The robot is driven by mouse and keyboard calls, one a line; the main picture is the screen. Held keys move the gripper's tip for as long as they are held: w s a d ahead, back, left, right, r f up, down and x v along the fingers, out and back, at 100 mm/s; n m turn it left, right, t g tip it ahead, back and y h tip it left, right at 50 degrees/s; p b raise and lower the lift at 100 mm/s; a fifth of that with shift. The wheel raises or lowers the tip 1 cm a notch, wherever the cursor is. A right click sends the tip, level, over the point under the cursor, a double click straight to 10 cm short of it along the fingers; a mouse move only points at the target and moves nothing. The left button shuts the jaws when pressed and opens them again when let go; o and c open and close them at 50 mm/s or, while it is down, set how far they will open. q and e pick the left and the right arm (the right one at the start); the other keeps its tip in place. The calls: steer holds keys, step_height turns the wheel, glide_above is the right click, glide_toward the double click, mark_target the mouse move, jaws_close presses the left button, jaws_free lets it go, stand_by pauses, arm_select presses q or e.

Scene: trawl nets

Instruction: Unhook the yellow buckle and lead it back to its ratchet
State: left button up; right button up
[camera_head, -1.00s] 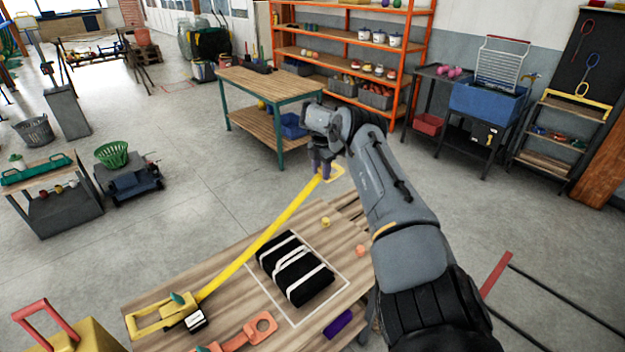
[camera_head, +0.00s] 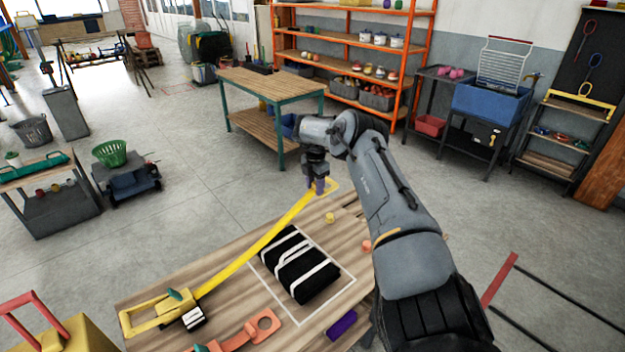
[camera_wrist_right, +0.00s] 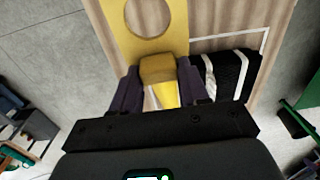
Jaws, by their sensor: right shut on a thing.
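My right gripper (camera_head: 318,188) is shut on the yellow buckle (camera_head: 332,186) near the table's far end. In the right wrist view, the purple fingers close on the buckle's yellow block (camera_wrist_right: 157,68), with a yellow plate and round hole (camera_wrist_right: 176,30) beyond it. The yellow strap (camera_head: 255,245) runs from the buckle down left to the yellow ratchet (camera_head: 145,312), which has a teal lever and lies at the table's near left. The strap passes left of the black bundle. I cannot tell whether the buckle touches the table edge. My left gripper is out of view.
The black bundle with white straps (camera_head: 298,265) lies inside a white outline on the wooden table (camera_head: 225,262). A yellow knob (camera_head: 329,218), an orange knob (camera_head: 366,246), a purple block (camera_head: 341,325) and an orange strap piece (camera_head: 240,332) are also there. Open floor lies beyond.

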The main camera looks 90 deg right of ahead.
steer(key=w+a+b, duration=0.9)
steer(key=w+a, duration=2)
steer(key=f+b, duration=0.3)
steer(key=f, duration=0.2)
steer(key=f+b, duration=0.4)
steer(key=f, duration=0.2)
steer(key=f+b, duration=0.3)
steer(key=f, duration=0.2)
steer(key=shift+w+f+b, duration=0.3)
steer(key=shift+f+b, duration=0.05)
steer(key=shift+b, duration=0.05)
steer(key=shift+f+b, duration=0.7)
steer(key=shift+f, duration=0.1)
steer(key=o, duration=1.2)
steer(key=shift+o, duration=0.2)
